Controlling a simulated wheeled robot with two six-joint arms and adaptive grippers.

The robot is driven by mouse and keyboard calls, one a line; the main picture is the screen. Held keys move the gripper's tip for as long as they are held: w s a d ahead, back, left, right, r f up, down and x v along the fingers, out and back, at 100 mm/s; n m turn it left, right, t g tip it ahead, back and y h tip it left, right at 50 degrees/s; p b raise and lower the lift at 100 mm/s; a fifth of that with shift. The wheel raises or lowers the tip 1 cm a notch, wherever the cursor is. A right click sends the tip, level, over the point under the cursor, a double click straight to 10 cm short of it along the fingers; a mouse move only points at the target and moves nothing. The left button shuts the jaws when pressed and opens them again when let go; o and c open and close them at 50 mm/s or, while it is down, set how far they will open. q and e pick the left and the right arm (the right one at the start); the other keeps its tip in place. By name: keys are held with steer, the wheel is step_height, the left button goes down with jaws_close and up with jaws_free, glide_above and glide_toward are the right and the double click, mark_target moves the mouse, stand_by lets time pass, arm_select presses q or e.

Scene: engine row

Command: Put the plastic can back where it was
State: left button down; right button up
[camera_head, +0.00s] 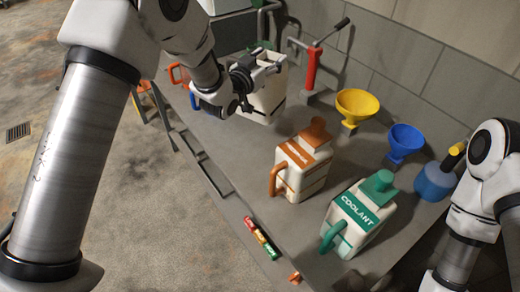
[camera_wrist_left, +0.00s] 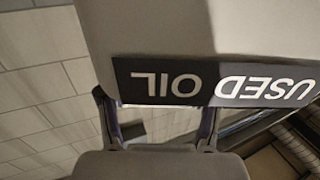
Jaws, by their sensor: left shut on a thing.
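My left gripper (camera_head: 250,82) is at the far part of the bench, shut on a white plastic can (camera_head: 268,103). The arm and gripper hide part of the can in the head view. In the left wrist view the can (camera_wrist_left: 200,35) fills the top, with a black label reading USED OIL upside down, close to the gripper fingers (camera_wrist_left: 160,125). I cannot tell if the can touches the bench. My right arm shows at the right edge of the head view; its gripper is out of view.
On the bench (camera_head: 240,165) stand an orange-capped can (camera_head: 303,165), a green-capped COOLANT can (camera_head: 358,217), a yellow funnel (camera_head: 357,104), a blue funnel (camera_head: 404,142) and a red hand pump (camera_head: 312,68). A blue container (camera_head: 433,182) stands near my right arm. Small coloured items (camera_head: 261,238) lie at the front edge.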

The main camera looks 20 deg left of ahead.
arm_select(q)
step_height(320, 180, down, 14)
steer(key=shift+w+d+f+b, duration=0.15)
steer(key=shift+f+b, duration=0.05)
steer(key=shift+b, duration=0.35)
steer(key=shift+f, duration=0.35)
arm_select(e)
step_height(320, 180, down, 2)
steer(key=shift+w+f, duration=0.15)
steer(key=shift+f, duration=0.1)
arm_select(q)
steer(key=shift+f, duration=0.1)
arm_select(e)
steer(key=shift+f, duration=0.1)
arm_select(q)
steer(key=shift+f, duration=0.15)
steer(key=shift+c, duration=1.1)
jaws_free()
